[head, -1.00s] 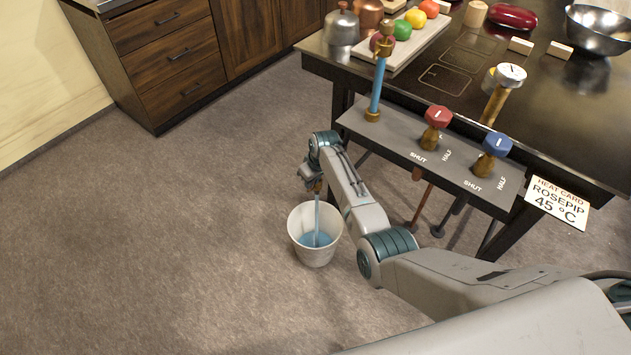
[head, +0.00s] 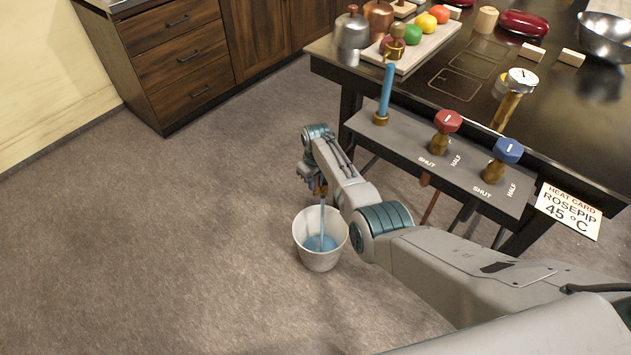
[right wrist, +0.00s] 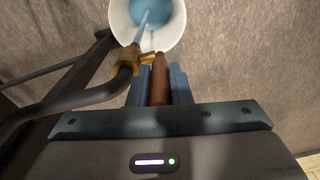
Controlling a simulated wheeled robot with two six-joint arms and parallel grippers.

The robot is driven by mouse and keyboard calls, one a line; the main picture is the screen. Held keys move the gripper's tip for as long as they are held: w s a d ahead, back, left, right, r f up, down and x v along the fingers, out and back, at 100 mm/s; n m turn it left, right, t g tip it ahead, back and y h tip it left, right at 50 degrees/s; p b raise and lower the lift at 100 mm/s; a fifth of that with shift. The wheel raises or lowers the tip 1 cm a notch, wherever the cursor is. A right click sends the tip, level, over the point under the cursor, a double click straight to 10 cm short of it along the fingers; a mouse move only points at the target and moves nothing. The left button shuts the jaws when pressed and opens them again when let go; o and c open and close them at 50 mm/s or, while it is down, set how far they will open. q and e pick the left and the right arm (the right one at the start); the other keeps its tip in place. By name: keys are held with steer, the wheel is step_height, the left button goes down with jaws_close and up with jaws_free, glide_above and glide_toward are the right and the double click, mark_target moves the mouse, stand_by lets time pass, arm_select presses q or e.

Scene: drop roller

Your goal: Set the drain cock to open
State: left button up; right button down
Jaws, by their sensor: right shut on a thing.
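The brass drain cock (right wrist: 130,62) sits at the end of a dark pipe in the right wrist view. Its lever has a reddish-brown grip (right wrist: 160,82) that lies between the blue fingers of my right gripper (right wrist: 160,88), which is shut on it. A blue stream (right wrist: 143,22) runs from the cock into a white bucket (head: 320,258) on the floor, with blue liquid in its bottom. In the head view my right gripper (head: 319,190) is just above the bucket, and the cock is mostly hidden there. My left gripper is not in view.
The dark table (head: 430,75) carries a grey panel (head: 408,142) with a red knob (head: 447,121) and a blue knob (head: 508,150), marked SHUT and HALF. The carpet left of the bucket is clear.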

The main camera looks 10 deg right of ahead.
steer(key=c, duration=1.3)
jaws_free()
steer(key=shift+r, duration=0.4)
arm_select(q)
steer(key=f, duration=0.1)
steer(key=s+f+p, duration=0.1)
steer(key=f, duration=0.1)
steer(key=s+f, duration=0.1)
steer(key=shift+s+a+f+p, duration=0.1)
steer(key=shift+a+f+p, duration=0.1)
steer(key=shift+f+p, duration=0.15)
arm_select(e)
step_height(320, 180, up, 7)
steer(key=shift+s+f, duration=0.1)
steer(key=shift+f, duration=0.1)
